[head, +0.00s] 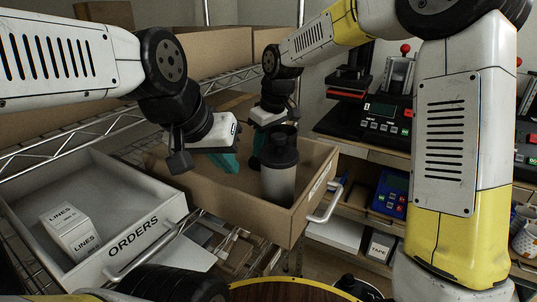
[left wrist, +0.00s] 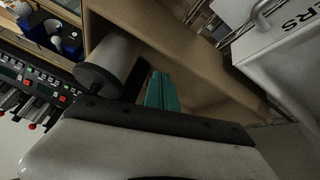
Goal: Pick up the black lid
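The black lid (head: 284,146) sits on top of an upright grey cylinder (head: 279,184) in the open cardboard-coloured drawer. In the left wrist view the lid (left wrist: 97,82) is a dark disc on the end of the grey cylinder (left wrist: 115,52). My left gripper (head: 230,163) is over the drawer, left of the lid and apart from it. Its teal fingertips (left wrist: 161,92) look together, with nothing between them. My right gripper (head: 258,146) is close behind and left of the lid, pointing down. One teal finger shows, so its opening and any contact are hidden.
A white drawer marked ORDERS (head: 135,252) stands open at left, holding a small white box (head: 66,229). The tan drawer's front wall and handle (head: 327,205) border the cylinder. Machines with red knobs (head: 381,112) stand on the right bench. The tan drawer's middle looks mostly clear.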

